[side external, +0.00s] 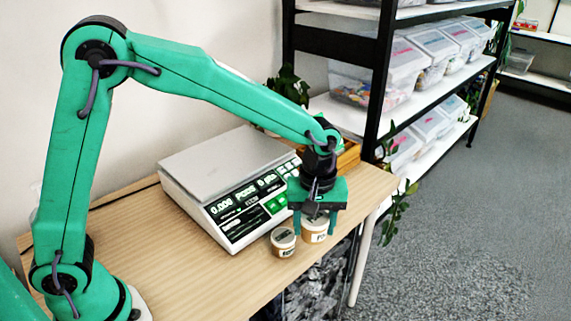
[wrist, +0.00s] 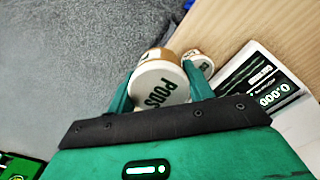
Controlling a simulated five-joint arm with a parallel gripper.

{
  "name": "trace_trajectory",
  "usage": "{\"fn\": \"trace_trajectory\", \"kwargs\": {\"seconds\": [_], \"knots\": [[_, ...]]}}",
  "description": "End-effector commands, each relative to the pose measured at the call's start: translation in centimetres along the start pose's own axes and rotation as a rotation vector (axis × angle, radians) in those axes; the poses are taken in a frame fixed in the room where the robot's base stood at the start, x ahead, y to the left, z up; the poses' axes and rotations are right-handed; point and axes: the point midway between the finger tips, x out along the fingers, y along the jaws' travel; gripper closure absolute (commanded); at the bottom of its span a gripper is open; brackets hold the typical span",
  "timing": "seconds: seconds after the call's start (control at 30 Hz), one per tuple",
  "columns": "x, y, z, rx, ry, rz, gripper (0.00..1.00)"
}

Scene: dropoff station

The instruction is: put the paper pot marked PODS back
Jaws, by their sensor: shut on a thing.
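The paper pot marked PODS (wrist: 158,88) shows its pale lid with dark lettering in the wrist view, between the two green fingers. In the side view this pot (side external: 316,236) is upright near the table's front edge, partly covered by my gripper (side external: 316,222). My gripper (wrist: 157,88) points down and is shut on it. I cannot tell whether the pot touches the table or hangs just above it. A second, smaller pot (side external: 283,241) stands on the table close to its left; it also shows in the wrist view (wrist: 200,60).
A scale (side external: 203,160) with an empty grey plate and lit display stands behind the pots. A wooden tray (side external: 349,158) sits behind my gripper, mostly hidden. The table (side external: 180,270) is clear at front left. A shelf with lidded bins (side external: 425,55) stands beyond.

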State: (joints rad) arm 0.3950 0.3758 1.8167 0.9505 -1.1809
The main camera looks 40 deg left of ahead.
Motion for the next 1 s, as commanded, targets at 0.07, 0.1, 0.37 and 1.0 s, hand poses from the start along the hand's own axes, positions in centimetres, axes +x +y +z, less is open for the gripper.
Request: {"fn": "trace_trajectory", "kwargs": {"seconds": [0.07,0.1,0.37,1.0], "knots": [[0.0,0.1,0.1,0.0,0.001,0.001,0.82],[0.0,0.1,0.1,0.0,0.001,0.001,0.82],[0.7,0.0,-1.1,-0.002,0.0,0.001,0.82],[6.4,-0.7,-10.5,-0.002,0.0,0.001,0.82]]}}
